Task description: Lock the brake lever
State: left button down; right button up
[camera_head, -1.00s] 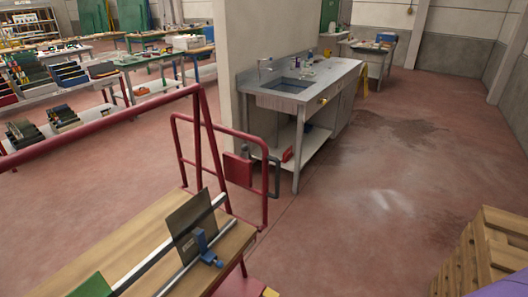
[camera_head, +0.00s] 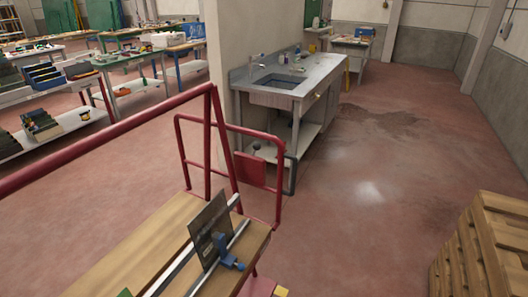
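A red-framed cart (camera_head: 208,140) with a wooden top (camera_head: 130,255) stands at the lower left. A red plate (camera_head: 250,170) is on its end rail. A dark bent bar (camera_head: 291,176) shows just right of that rail, and a small dark knob (camera_head: 257,148) shows above the plate. I cannot tell which part, if any of these, is the brake lever, or its position. A small yellow piece (camera_head: 281,292) shows at the bottom edge, low on the cart. Neither of my grippers is in view.
A dark panel (camera_head: 209,228), metal rails and a blue clamp (camera_head: 226,252) are on the cart top. A sink bench (camera_head: 270,98) stands behind the cart by a wall. Wooden crates (camera_head: 488,245) are at the lower right. The floor between (camera_head: 370,230) is clear.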

aim_at(256, 146)
jog(key=i+l+u, duration=0.15)
jog(key=i+l, duration=0.15)
jog(key=i+l+u, duration=0.15)
jog(key=i+l, duration=0.2)
jog(key=i+l+u, duration=0.15)
jog(key=i+l, duration=0.2)
jog(key=i+l+u, duration=0.15)
jog(key=i+l, duration=0.15)
jog(key=l, duration=0.2)
jog(key=i+l+u, duration=0.15)
jog(key=l, duration=0.3)
jog(key=i+l+u, duration=0.1)
jog(key=i+l, duration=0.25)
jog(key=l, duration=0.15)
